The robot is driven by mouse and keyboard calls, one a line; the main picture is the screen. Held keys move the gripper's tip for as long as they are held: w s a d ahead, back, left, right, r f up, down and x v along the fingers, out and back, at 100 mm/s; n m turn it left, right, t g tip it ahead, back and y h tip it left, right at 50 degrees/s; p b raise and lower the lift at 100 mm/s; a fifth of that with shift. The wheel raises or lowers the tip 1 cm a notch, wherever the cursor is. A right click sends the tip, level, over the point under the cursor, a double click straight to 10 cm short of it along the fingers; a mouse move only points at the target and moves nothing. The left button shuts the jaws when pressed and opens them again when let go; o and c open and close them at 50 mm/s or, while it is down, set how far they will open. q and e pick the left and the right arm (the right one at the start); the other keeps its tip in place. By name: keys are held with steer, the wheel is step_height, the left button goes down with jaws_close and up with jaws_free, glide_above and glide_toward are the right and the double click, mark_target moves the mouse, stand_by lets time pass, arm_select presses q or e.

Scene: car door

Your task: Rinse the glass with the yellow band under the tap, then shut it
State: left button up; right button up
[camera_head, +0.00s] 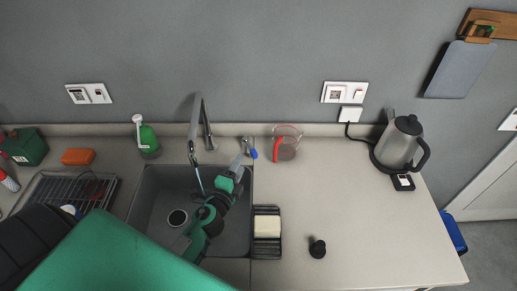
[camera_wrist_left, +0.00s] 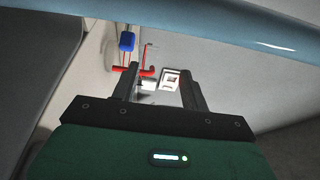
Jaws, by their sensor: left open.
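The tap (camera_head: 200,122) rises behind the sink (camera_head: 148,200), and a thin pale line like running water hangs below its spout. A small lever with a blue end (camera_head: 253,154) stands right of the tap; a blue part (camera_wrist_left: 127,41) also shows in the left wrist view. My left gripper (camera_head: 241,161) reaches across the sink, its tips close to this lever. In the left wrist view its fingers (camera_wrist_left: 160,88) are apart, with nothing clearly held between them. I cannot make out a glass with a yellow band. My right gripper is not in view.
A glass jug with a red handle (camera_head: 287,142) stands right of the lever. A black rack with a sponge (camera_head: 267,226), a small black object (camera_head: 317,248) and a kettle (camera_head: 401,143) are farther right. A green bottle (camera_head: 148,139) and drying rack (camera_head: 60,189) are left.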

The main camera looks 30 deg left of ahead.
arm_select(q)
steer(key=f, duration=0.1)
steer(key=b, duration=0.5)
glide_toward(250, 147)
steer(key=w, duration=0.3)
steer(key=w+p, duration=0.1)
steer(key=w, duration=0.2)
steer(key=w+d+p, duration=0.1)
steer(key=w, duration=0.3)
steer(key=shift+d+f, duration=0.1)
steer(key=shift+c, duration=0.3)
jaws_close()
